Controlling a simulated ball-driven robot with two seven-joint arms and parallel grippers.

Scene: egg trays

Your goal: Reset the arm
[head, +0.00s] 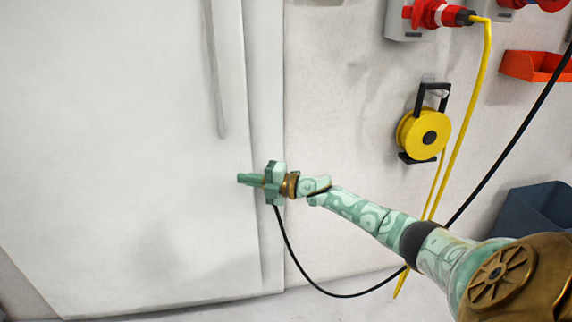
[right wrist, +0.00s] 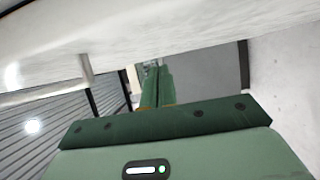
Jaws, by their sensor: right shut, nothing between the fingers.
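My right arm reaches in from the lower right of the head view, stretched toward a large white cabinet or fridge. Its gripper (head: 243,179) is shut and empty, in front of the white door near the door's right edge. I cannot tell whether it touches the door. In the right wrist view the two green fingers (right wrist: 157,85) lie together, with nothing between them. My left gripper is not in view.
The white door (head: 120,150) with its long vertical handle (head: 216,90) fills the left side. A yellow cable reel (head: 423,134), red plugs (head: 437,14), an orange bin (head: 535,66) and hanging cables are on the right. A dark blue crate (head: 535,212) stands below.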

